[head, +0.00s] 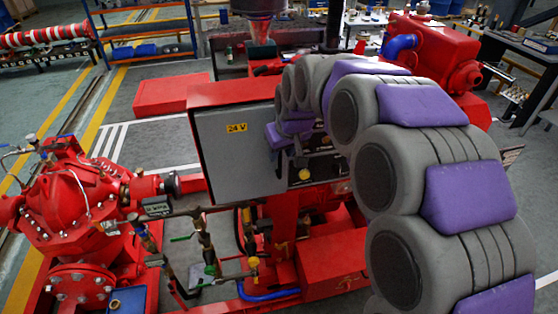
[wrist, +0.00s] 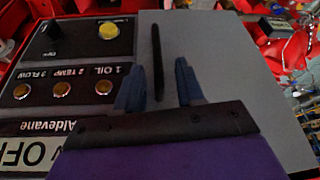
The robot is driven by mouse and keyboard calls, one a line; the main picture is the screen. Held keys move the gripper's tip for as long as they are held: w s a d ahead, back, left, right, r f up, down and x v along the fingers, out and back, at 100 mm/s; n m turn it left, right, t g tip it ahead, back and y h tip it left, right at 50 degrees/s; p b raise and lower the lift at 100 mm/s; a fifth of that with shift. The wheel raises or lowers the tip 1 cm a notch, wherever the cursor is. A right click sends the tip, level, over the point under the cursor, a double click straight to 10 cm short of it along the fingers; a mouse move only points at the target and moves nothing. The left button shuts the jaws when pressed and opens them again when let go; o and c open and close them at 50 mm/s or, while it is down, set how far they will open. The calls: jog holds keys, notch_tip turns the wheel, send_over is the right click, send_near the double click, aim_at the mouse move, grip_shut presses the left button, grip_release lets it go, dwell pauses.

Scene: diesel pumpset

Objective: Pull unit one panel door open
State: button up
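The panel door (head: 235,155) is a flat grey plate with a yellow 24 V label, set in a red cabinet in the head view. It looks shut. In the wrist view the grey door (wrist: 225,70) fills the right half, with a thin black bar handle (wrist: 157,62) near its edge. My gripper (wrist: 158,70) is open, with one dark blue finger on each side of the handle and visible gaps to both. Whether the fingers reach to the handle's depth I cannot tell. In the head view the arm's end hides the handle.
A black control panel (wrist: 75,65) with lamps and a yellow button (wrist: 109,31) adjoins the door. A red pump (head: 80,205) stands left of the cabinet, with pipes and valves (head: 205,240) below the door. Clear floor (head: 150,140) lies left of the cabinet.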

aim_at(280, 156)
jog(key=x, duration=0.3)
jog(key=shift+w+f, duration=0.15)
jog(key=shift+f, duration=0.15)
jog(key=shift+w+f, duration=0.15)
jog(key=shift+f, duration=0.25)
grip_shut()
